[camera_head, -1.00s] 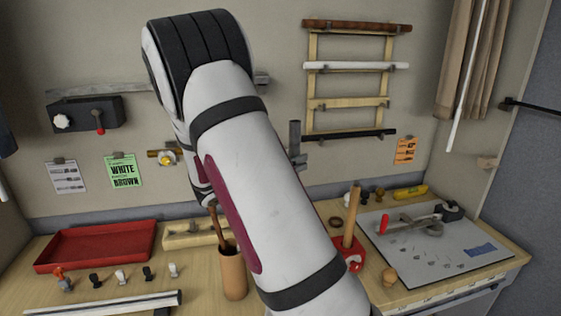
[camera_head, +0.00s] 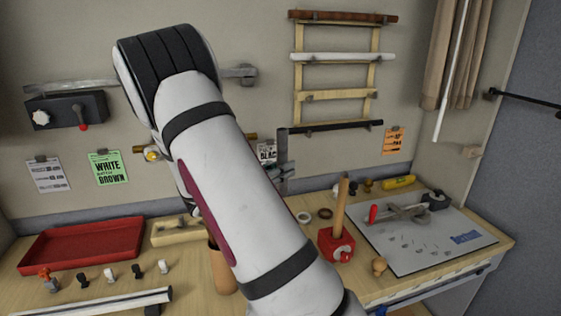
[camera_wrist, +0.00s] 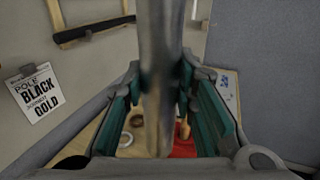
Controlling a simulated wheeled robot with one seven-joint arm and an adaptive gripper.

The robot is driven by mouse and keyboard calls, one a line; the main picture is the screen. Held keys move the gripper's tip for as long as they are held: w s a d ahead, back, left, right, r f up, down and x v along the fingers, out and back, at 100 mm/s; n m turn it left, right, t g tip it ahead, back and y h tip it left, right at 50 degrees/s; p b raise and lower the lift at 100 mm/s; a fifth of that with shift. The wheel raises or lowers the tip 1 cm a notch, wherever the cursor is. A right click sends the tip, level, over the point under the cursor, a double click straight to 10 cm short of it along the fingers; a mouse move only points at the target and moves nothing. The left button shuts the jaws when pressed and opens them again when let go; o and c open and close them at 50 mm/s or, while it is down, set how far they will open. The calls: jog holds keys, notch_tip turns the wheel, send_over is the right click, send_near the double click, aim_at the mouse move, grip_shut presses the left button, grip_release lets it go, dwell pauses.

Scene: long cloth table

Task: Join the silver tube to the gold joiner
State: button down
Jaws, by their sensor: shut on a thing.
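My gripper (camera_wrist: 160,110) is shut on the silver tube (camera_wrist: 160,55), a grey cylinder running up through the middle of the wrist view. In the head view the tube (camera_head: 282,150) stands roughly upright right of my arm, with my gripper (camera_head: 284,168) mostly behind the arm. A gold fitting with a pale knob (camera_head: 152,155), apparently the gold joiner, is at the wall left of my arm. A short gold length (camera_head: 251,136) shows right of the arm, near the tube and apart from it in the picture. The middle is hidden, so I cannot tell whether they are one piece.
A wall rack (camera_head: 338,96) holds brown, white and black poles at right. A red block with a wooden rod (camera_head: 337,245), a grey mat with tools (camera_head: 425,240), a red tray (camera_head: 80,243) and a brown cup (camera_head: 221,270) are on the table. Several small clips stand front left.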

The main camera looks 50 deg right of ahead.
jog(key=shift+f, duration=0.7)
jog(key=shift+f, duration=0.5)
dwell(2.1)
jog(key=shift+r+p, duration=0.15)
jog(key=shift+p, duration=0.2)
dwell(0.5)
jog(key=shift+p, duration=0.3)
dwell(1.8)
jog(key=shift+s+p, duration=0.1)
jog(key=shift+p, duration=0.2)
dwell(1.5)
